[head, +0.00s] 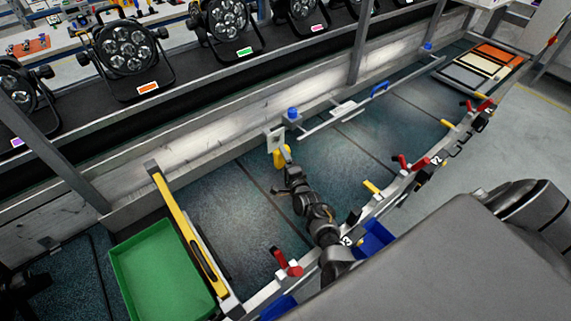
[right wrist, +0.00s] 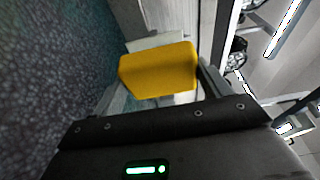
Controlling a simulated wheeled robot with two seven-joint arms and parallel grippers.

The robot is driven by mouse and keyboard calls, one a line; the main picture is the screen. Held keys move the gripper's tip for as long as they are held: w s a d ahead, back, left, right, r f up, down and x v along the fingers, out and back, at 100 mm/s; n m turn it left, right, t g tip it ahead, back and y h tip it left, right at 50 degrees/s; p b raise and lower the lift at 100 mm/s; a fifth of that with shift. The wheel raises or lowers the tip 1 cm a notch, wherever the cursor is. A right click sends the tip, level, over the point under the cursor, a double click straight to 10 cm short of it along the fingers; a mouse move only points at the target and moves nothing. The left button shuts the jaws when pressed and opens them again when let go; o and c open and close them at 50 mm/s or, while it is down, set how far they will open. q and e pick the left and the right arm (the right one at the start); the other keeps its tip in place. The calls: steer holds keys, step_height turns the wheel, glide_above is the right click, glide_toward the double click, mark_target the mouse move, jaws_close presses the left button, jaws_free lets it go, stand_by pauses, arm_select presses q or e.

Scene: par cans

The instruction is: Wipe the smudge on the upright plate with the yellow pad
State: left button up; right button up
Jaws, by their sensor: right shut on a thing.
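The yellow pad (head: 283,157) is at the tip of my right gripper (head: 288,171), which is shut on it. The upright plate (head: 275,139), small and pale, stands by the back wall of the bench, just behind the pad. In the right wrist view the pad (right wrist: 160,69) is large, with a pale surface (right wrist: 150,41) just behind it, likely the plate. I cannot tell whether pad and plate touch. The pad hides part of the plate, and I cannot make out the smudge clearly. My left gripper cannot be made out in the head view.
A green tray (head: 160,275) and a yellow-topped bar (head: 187,232) are at the left. A blue-capped post (head: 292,114) stands right of the plate. Red clamps (head: 285,262) line the front rail. Par cans (head: 128,50) stand on the belt behind. The dark bench mat (head: 345,165) is mostly clear.

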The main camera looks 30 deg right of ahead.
mark_target(270, 143)
steer(key=w, duration=0.1)
steer(key=w+b, duration=0.1)
steer(key=w, duration=0.1)
steer(key=shift+a+f+b, duration=0.2)
steer(key=shift+b, duration=0.1)
steer(key=shift+w+a+r+b, duration=0.15)
steer(key=shift+w+b, duration=0.4)
steer(key=shift+w, duration=0.45)
steer(key=shift+w+a+b, duration=0.1)
steer(key=shift+w+b, duration=0.45)
steer(key=shift+w, duration=0.3)
